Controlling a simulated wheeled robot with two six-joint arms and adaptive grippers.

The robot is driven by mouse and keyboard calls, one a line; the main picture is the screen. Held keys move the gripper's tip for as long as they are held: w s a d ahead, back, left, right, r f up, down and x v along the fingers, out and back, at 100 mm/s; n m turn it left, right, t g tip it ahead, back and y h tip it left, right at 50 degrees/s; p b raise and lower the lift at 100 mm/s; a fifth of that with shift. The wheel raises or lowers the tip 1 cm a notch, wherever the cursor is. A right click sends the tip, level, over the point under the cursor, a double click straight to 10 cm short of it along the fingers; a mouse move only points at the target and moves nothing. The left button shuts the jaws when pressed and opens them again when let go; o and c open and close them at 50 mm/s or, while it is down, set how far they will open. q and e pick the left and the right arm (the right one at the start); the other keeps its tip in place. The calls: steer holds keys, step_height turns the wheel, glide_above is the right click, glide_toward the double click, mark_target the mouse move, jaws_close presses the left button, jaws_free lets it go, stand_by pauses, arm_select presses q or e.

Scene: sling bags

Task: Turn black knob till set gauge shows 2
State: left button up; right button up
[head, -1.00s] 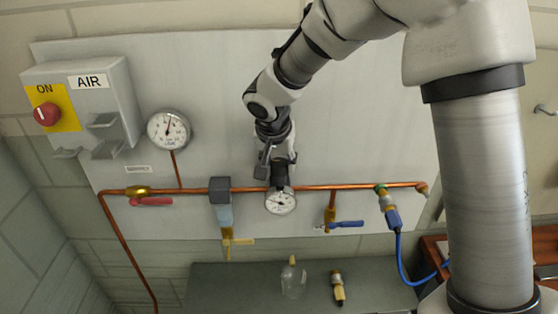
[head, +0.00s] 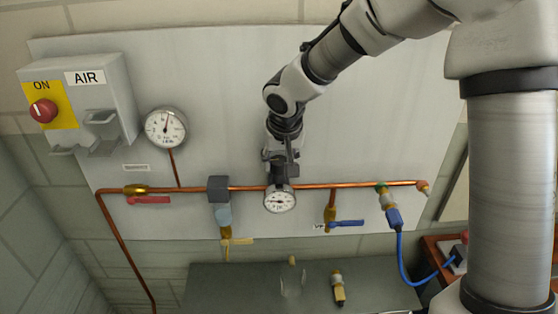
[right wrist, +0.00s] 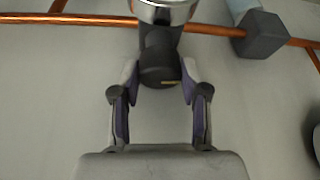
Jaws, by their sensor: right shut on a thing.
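The black knob (right wrist: 160,68) sits on top of the regulator above the set gauge. My right gripper (right wrist: 161,76) is shut on the knob, one finger on each side. In the head view the right gripper (head: 280,172) comes down from above onto the regulator, and it hides most of the knob there. The set gauge (head: 279,199) is a small round white dial below the copper pipe. Its needle points roughly left, but the numbers are too small to read. My left gripper is not in view.
A larger supply gauge (head: 166,128) hangs at upper left beside the AIR box (head: 88,107) with a red button. A copper pipe (head: 330,186) runs across the panel with red and blue valve handles. A grey shelf (head: 225,285) below holds a few fittings.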

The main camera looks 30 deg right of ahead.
steer(key=shift+d+r+n+y+p, duration=0.15)
steer(key=shift+n+y+p, duration=0.3)
steer(key=shift+n, duration=0.85)
steer(key=shift+w, duration=0.1)
steer(key=o, duration=1.1)
steer(key=shift+o, duration=0.2)
steer(key=shift+w, duration=0.1)
steer(key=shift+f, duration=0.2)
steer(key=v, duration=0.7)
steer(key=shift+r, duration=0.25)
